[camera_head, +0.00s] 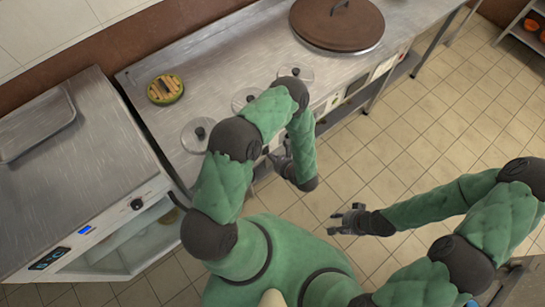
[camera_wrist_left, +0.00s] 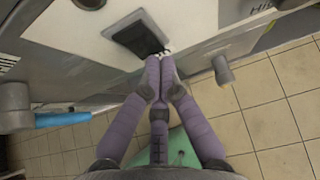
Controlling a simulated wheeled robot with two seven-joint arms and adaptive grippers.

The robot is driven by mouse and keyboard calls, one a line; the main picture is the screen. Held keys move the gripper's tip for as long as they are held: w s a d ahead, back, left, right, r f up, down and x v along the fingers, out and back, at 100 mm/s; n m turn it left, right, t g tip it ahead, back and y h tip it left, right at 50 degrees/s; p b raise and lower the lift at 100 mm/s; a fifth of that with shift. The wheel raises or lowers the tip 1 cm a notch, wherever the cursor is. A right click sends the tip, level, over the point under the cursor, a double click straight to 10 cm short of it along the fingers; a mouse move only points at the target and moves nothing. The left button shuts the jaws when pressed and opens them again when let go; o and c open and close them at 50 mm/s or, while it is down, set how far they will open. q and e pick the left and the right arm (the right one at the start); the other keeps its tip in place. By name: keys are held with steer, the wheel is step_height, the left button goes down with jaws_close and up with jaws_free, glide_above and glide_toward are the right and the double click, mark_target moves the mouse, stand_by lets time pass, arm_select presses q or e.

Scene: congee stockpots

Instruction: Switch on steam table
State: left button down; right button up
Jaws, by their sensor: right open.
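The steam table (camera_head: 225,58) is a long steel counter with round lidded wells, running along the wall at the top of the head view. Its white front panel (camera_wrist_left: 190,22) fills the upper wrist view and carries a dark rectangular part (camera_wrist_left: 138,38), which I cannot tell as switch or display. My left gripper (camera_head: 281,153) is at the front of the counter, partly hidden by my arm. In the wrist view its fingers (camera_wrist_left: 163,60) are together, tips at the dark part's lower right edge; contact is unclear. My right gripper (camera_head: 352,218) is open and empty above the floor.
A large brown lid (camera_head: 337,22) covers a pot on the counter. A round green item (camera_head: 165,89) sits at the back left. A steel cabinet (camera_head: 85,150) stands at the left. A blue-handled lever (camera_wrist_left: 62,118) and a grey knob (camera_wrist_left: 222,70) protrude near my left gripper.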

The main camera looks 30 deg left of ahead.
arm_select(q)
steer(key=shift+w+a+f+y+b, duration=0.15)
steer(key=shift+a+y+b, duration=0.15)
steer(key=shift+b, duration=0.55)
steer(key=shift+r+p, duration=0.35)
steer(key=shift+r, duration=0.5)
steer(key=shift+d, duration=0.1)
